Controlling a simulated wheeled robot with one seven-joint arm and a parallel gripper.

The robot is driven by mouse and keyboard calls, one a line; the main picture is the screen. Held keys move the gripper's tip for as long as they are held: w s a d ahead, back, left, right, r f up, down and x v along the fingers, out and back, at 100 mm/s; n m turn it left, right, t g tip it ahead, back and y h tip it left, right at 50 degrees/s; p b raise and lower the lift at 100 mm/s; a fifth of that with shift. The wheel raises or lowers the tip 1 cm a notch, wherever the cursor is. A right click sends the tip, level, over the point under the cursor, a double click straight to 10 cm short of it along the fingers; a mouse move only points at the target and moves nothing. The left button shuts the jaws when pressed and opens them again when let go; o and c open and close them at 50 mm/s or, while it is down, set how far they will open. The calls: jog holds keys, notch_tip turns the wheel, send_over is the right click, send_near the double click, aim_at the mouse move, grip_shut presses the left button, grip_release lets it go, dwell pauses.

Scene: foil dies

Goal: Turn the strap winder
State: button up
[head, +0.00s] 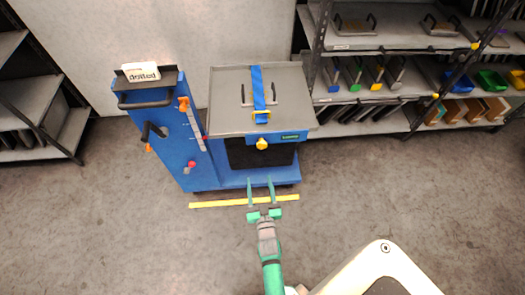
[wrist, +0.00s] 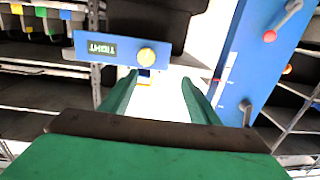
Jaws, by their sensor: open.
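The strap winder is a yellow knob (head: 262,143) on the blue front edge of the cart. In the wrist view, which is upside down, the knob (wrist: 147,57) sits beside a dark green label (wrist: 102,48) that seems to read TIGHT. A blue strap (head: 257,82) with a yellow buckle (head: 261,116) crosses the grey cart top (head: 225,112) over a plate with two dark handles. My gripper (head: 260,180) is open and empty, its green fingers pointing at the cart front, short of the knob. In the wrist view the fingertips (wrist: 160,77) are apart, touching nothing.
The blue cart column (head: 178,140) with a dark push handle (head: 146,101), orange lever and red knob (head: 191,164) stands left. A yellow floor line (head: 222,203) lies before the cart. Shelves (head: 420,95) stand at the right, a rack (head: 35,95) at the left.

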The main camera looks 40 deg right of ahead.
jog(key=m+h, duration=0.1)
send_near(262, 147)
jog(key=shift+g, duration=0.3)
jog(key=x, duration=0.8)
jog(key=shift+r, duration=0.1)
jog(key=shift+c, duration=0.7)
jog(key=c, duration=0.9)
